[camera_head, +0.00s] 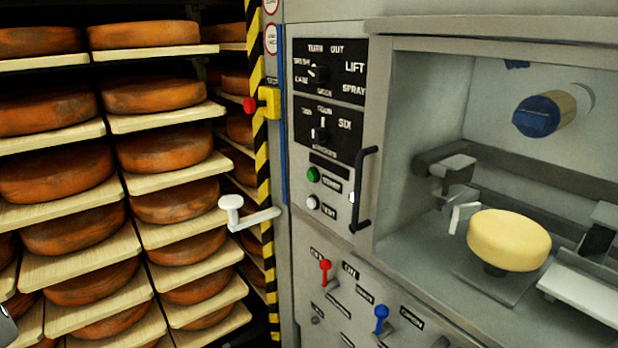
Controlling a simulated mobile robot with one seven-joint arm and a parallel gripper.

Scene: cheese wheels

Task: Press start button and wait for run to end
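A grey machine front (330,225) fills the middle and right. On its panel a round green button (312,174) sits beside a small label too blurred to read for certain; it may be the start button. A white button (312,202) is just below it. Above are two black dial plates, the upper (330,70) and the lower (327,124), each with a selector knob. In the open chamber at right, a pale yellow cheese wheel (508,240) sits on a small support, under a blue-ended brush or roller (545,114). My gripper is not clearly visible.
A black bar handle (363,190) stands right of the buttons. A white lever (231,203) sticks out at left. A red mushroom button on a yellow box (268,102) is on the striped post. Red (325,272) and blue (381,319) levers are below. Racks of orange cheese wheels fill the left.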

